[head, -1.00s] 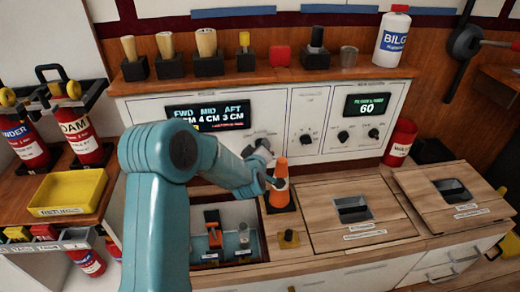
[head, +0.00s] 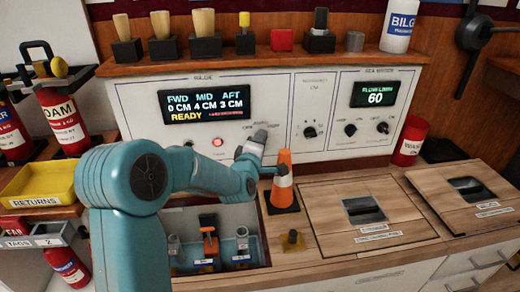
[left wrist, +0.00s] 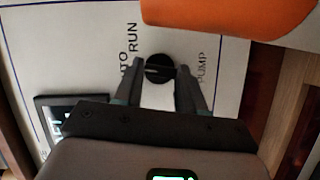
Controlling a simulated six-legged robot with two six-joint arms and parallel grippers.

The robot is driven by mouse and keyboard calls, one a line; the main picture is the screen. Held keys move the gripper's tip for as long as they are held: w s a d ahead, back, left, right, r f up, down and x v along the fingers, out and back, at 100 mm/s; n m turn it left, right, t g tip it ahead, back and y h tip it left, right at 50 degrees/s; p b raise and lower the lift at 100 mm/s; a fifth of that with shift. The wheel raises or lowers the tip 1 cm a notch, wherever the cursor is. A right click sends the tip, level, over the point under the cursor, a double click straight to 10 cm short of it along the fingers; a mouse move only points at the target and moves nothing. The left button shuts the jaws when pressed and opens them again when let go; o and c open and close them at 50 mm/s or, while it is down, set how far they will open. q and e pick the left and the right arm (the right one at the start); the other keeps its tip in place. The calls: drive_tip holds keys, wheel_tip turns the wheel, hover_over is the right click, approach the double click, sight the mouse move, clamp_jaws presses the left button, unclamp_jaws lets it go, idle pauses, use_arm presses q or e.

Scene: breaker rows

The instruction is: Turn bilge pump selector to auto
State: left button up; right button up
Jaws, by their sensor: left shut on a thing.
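The bilge panel (head: 290,100) stands upright behind the counter, its lit display (head: 208,105) reading FWD 0, MID 4, AFT 3 CM and READY. My left gripper (head: 257,139) is at the panel, right of a red-lit button (head: 217,142), and mostly covers the selector in the head view. In the left wrist view the round black selector knob (left wrist: 159,69) sits between the fingertips of my left gripper (left wrist: 160,72), which is shut on it. Labels ending in TO, RUN and PUMP show around it. The knob's exact pointing direction is unclear. My right gripper is out of view.
An orange-and-white cone (head: 283,185) stands close right of my left wrist. An open bin (head: 215,245) with tools lies below the arm. Wooden hatches (head: 365,235) fill the counter to the right. A yellow returns tray (head: 38,185) is at left.

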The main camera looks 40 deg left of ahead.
use_arm(q)
drive_tip(key=shift+n+t, duration=0.4)
drive_tip(key=shift+n, duration=0.4)
drive_tip(key=o, duration=1)
drive_tip(key=shift+f, duration=0.1)
drive_tip(key=shift+o, duration=0.2)
